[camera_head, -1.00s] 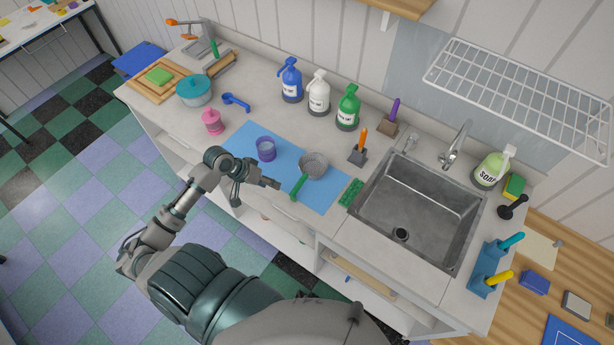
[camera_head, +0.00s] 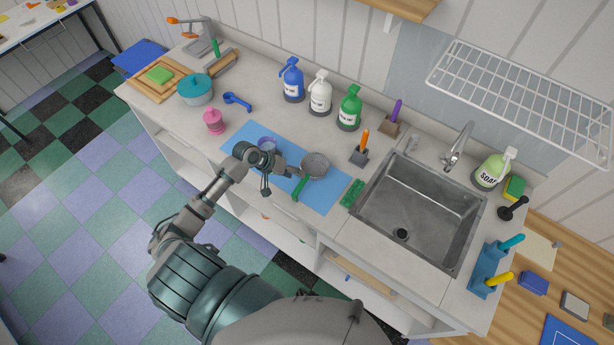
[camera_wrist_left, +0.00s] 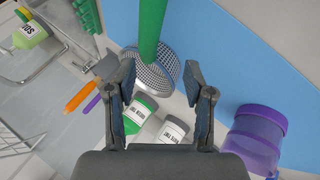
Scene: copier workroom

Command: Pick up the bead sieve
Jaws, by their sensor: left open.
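The bead sieve (camera_head: 315,163) is a grey mesh bowl with a green handle. It rests on the blue mat (camera_head: 326,196), its handle pointing toward the counter's front edge. My left gripper (camera_head: 279,178) is open and empty, just left of the sieve in the head view. In the left wrist view the sieve (camera_wrist_left: 155,72) and its handle show beyond the open fingers (camera_wrist_left: 160,78); the handle runs up out of the picture, and I see no contact. My right gripper is not in view.
Blue, white and green bottles (camera_head: 349,108) stand behind. An orange-handled tool (camera_head: 361,147) stands near the sieve.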

